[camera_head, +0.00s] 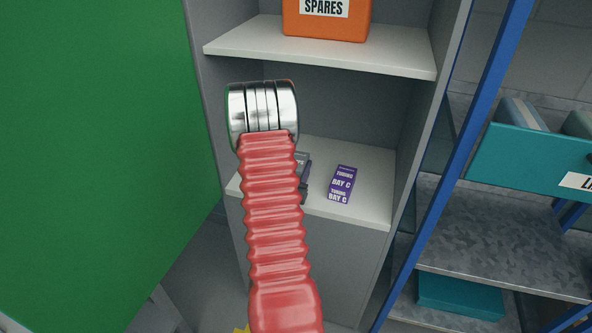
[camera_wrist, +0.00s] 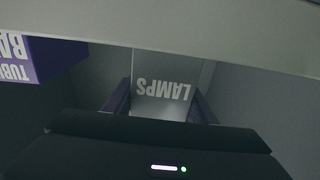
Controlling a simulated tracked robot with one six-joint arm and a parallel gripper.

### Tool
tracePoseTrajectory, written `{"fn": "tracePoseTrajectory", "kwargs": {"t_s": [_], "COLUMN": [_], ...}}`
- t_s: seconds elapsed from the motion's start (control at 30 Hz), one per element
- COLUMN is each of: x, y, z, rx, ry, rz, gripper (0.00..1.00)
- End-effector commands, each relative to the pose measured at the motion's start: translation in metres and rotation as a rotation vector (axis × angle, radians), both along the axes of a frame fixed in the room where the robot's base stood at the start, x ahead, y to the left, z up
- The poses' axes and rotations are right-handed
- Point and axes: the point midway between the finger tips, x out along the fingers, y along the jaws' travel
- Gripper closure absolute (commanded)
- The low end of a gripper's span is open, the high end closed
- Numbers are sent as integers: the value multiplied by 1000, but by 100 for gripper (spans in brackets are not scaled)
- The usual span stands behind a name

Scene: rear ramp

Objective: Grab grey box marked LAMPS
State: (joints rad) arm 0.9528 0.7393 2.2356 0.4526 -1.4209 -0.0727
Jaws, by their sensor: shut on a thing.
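The grey box marked LAMPS (camera_wrist: 162,78) shows in the wrist view, its lettering upside down. My gripper (camera_wrist: 162,104) has a dark finger on each side of the box and is shut on it. The lower part of the box is hidden behind the dark gripper body. In the head view my red arm covers most of the gripper and box. Only a small grey and dark piece shows at the arm's right edge, above the middle shelf, and I cannot tell box from finger there.
A purple TUBING box (camera_head: 342,184) lies on the middle shelf (camera_head: 368,208), right of my arm; it also shows in the wrist view (camera_wrist: 42,58). An orange SPARES bin (camera_head: 327,22) stands on the upper shelf (camera_head: 400,62). A green panel (camera_head: 95,150) is left, a blue rack post (camera_head: 455,165) right.

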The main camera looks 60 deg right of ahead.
Motion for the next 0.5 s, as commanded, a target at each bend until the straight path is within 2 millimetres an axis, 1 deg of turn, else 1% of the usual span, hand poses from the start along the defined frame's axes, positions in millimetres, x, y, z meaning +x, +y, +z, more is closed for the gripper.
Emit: {"fn": "tracePoseTrajectory", "kwargs": {"t_s": [0.27,0.37,0.5], "x": [-3,-3,-3], "y": [0,0,0], "z": [7,16,32], "rx": [-2,-3,-3], "ry": [-1,-2,-4], "rz": [1,2,1], "gripper": [80,80,80]}}
